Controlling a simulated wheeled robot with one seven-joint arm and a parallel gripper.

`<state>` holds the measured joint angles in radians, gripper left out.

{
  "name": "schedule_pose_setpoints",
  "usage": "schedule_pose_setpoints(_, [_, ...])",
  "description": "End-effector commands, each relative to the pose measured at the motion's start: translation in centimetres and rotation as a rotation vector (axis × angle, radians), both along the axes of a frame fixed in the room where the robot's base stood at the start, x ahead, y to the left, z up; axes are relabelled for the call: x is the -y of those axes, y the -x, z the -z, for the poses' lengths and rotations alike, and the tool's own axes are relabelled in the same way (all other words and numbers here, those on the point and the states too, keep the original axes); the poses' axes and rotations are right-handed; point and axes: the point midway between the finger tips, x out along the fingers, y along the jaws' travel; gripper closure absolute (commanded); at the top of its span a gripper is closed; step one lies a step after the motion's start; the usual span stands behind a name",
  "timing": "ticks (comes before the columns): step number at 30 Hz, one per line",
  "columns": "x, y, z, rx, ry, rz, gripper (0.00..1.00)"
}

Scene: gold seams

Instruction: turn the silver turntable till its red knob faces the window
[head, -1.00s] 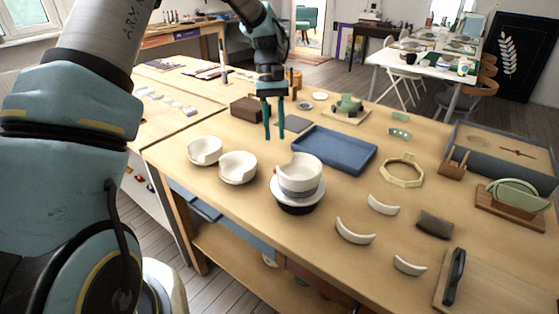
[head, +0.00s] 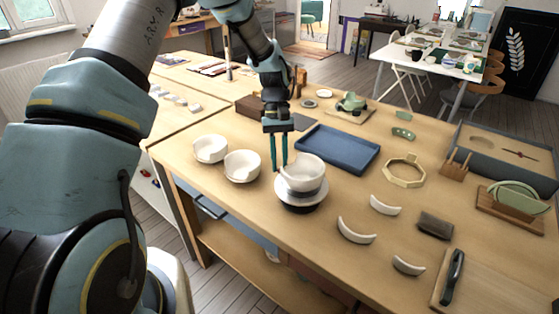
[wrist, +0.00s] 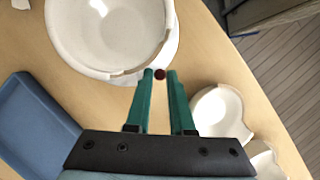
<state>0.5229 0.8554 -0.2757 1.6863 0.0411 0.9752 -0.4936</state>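The silver turntable (head: 301,196) stands on a black base on the wooden table and carries a white bowl (head: 302,172) with a broken rim. In the wrist view the bowl (wrist: 105,30) fills the top left. The small red knob (wrist: 160,73) shows at the turntable's edge, between my fingertips. My gripper (head: 279,170) points down beside the bowl's left side, its teal fingers apart. In the wrist view my gripper (wrist: 160,74) has a finger on each side of the knob; I cannot tell if they touch it. The knob is not discernible in the head view. A window (head: 25,18) is at the upper left.
Two white bowls (head: 210,149) (head: 242,166) stand left of the turntable. A blue tray (head: 338,150) lies behind it to the right. The table's front edge is close to the turntable.

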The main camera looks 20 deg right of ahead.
Motion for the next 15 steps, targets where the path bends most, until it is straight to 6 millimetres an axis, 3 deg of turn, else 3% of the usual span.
schedule_pose_setpoints(5, [0.01,-0.02,-0.02,0.000,0.000,0.000,1.00])
schedule_pose_setpoints(15, [0.01,-0.03,-0.05,0.000,0.000,0.000,1.00])
